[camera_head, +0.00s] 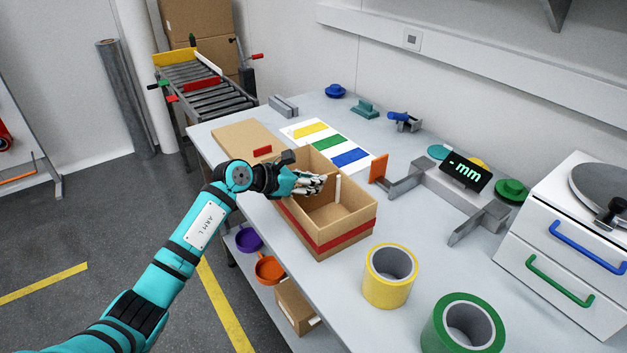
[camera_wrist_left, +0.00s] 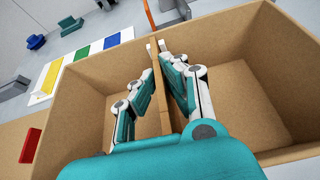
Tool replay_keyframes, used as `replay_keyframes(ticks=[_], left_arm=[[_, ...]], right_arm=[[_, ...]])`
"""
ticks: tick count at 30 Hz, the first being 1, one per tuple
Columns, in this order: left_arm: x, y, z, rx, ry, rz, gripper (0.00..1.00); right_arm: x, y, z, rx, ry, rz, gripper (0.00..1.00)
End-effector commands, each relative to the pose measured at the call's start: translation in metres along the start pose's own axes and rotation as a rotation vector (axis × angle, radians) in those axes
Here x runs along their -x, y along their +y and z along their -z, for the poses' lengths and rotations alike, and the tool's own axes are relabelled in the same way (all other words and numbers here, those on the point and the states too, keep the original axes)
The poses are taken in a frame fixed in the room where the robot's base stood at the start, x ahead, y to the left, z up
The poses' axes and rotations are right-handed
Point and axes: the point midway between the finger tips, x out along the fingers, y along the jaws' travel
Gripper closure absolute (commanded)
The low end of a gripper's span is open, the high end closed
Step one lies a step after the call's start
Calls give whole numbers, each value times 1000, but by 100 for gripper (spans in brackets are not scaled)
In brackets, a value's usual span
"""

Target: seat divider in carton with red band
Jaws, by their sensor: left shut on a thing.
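The open brown carton (camera_head: 357,222) with a red band (camera_head: 345,240) around it stands near the table's front edge. My left gripper (camera_head: 318,184) reaches into its opening from the left. In the left wrist view the gripper (camera_wrist_left: 163,75) is shut on a thin brown divider (camera_wrist_left: 164,112), with one finger on each side. The divider stands upright between the carton walls (camera_wrist_left: 95,80), with open space on both sides. Its lower edge is hidden, so I cannot tell whether it touches the carton floor. My right gripper is not in view.
A yellow tape roll (camera_head: 387,288) and a green one (camera_head: 462,325) stand right of the carton. A striped card (camera_head: 325,142) lies behind it, and a flat brown box (camera_head: 236,140) is to its left. A measuring device (camera_head: 466,172) and white drawers (camera_head: 570,250) occupy the right.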

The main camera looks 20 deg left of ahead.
Motion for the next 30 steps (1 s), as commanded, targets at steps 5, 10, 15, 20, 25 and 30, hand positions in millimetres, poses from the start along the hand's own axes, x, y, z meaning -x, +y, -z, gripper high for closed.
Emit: replay_keyframes(ticks=[5,10,15,20,25,30], left_arm=[[-2,0,4,0,0,0,100],[-2,0,3,0,0,0,100],[-2,0,3,0,0,1,83],[-2,0,3,0,0,1,65],[-2,0,3,0,0,1,65],[4,0,4,0,0,0,65]], right_arm=[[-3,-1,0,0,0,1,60],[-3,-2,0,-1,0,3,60],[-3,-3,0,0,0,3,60],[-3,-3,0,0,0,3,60],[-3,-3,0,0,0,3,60],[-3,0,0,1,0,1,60]])
